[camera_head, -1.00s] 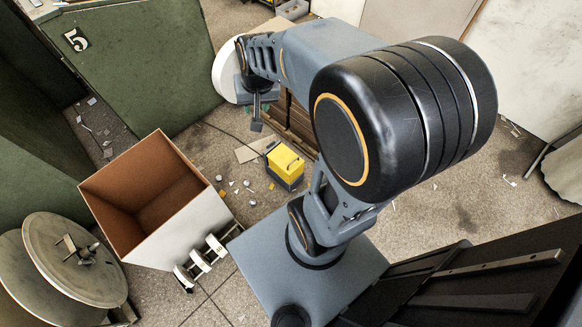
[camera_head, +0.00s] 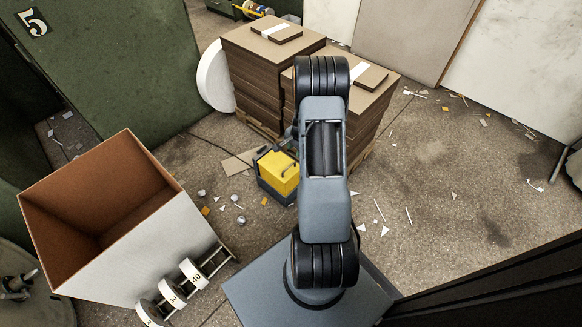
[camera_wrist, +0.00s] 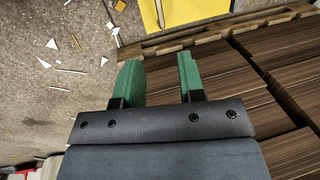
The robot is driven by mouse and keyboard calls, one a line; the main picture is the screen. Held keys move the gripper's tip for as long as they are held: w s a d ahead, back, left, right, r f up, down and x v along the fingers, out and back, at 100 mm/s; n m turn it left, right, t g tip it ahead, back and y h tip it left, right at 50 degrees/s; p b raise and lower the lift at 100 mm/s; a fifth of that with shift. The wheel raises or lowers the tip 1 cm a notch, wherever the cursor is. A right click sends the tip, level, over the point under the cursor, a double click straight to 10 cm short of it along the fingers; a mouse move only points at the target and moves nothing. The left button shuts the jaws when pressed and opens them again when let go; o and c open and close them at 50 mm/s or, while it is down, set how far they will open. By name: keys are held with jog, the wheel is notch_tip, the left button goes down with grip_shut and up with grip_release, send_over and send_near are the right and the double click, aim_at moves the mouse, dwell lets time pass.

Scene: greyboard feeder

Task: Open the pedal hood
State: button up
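The pedal hood (camera_head: 278,172) is a yellow cover with a dark handle on top, seated on a dark grey base on the floor, left of my arm. It looks closed. In the wrist view, a yellow surface with a thin bar across it (camera_wrist: 205,10) shows at the top edge; it looks like the hood. My gripper (camera_wrist: 159,80) has two green fingers standing apart with nothing between them. The yellow surface lies beyond the fingertips, apart from them. In the head view my arm hides most of the gripper.
Stacks of brown board (camera_head: 262,85) stand on a pallet behind my arm; the wrist view shows them close at right (camera_wrist: 270,95). An open white box (camera_head: 150,255) with a brown inside stands at left, with numbered discs (camera_head: 172,295) beside it. Scraps litter the floor; right is mostly clear.

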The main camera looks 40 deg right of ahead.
aim_at(291, 165)
jog(key=f+b, duration=0.1)
jog(key=f, duration=0.3)
jog(key=w+f+b, duration=0.1)
jog(key=f+b, duration=0.1)
jog(key=f, duration=0.1)
jog(key=w+f+b, duration=0.1)
jog(key=f, duration=0.3)
jog(key=shift+w+a+f+b, duration=0.15)
jog(key=shift+a+f+b, duration=0.1)
jog(key=shift+f+b, duration=0.15)
jog(key=shift+r, duration=0.1)
grip_shut()
